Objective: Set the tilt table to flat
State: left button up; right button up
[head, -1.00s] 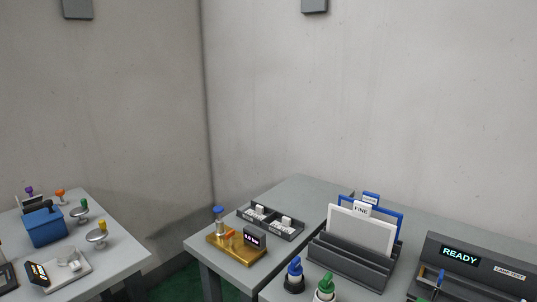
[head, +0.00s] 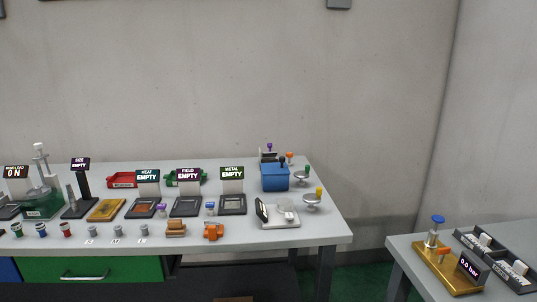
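No device in the head view is clearly labelled as the tilt table, and I cannot tell which one it is. On the long grey bench (head: 335,229) stand a copper-brown block (head: 176,228) and an orange part (head: 213,231) near the front edge. A white plate with a dark display (head: 281,221) sits at the bench's right front. A blue box with a dark knob (head: 275,178) is behind it. Neither of my grippers is in view.
Dark trays under signs reading HEAT, FIELD (head: 188,174) and METAL (head: 232,173) EMPTY stand mid-bench. A green press (head: 42,203) is left. A second table at right holds a brass gauge stand (head: 446,267). A floor gap separates the tables.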

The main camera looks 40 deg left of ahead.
aim_at(270, 153)
jog(key=i+j+u, duration=0.15)
jog(key=j+u, duration=0.15)
jog(key=u, duration=0.15)
jog(key=i+j+u, duration=0.2)
jog(key=u, duration=0.2)
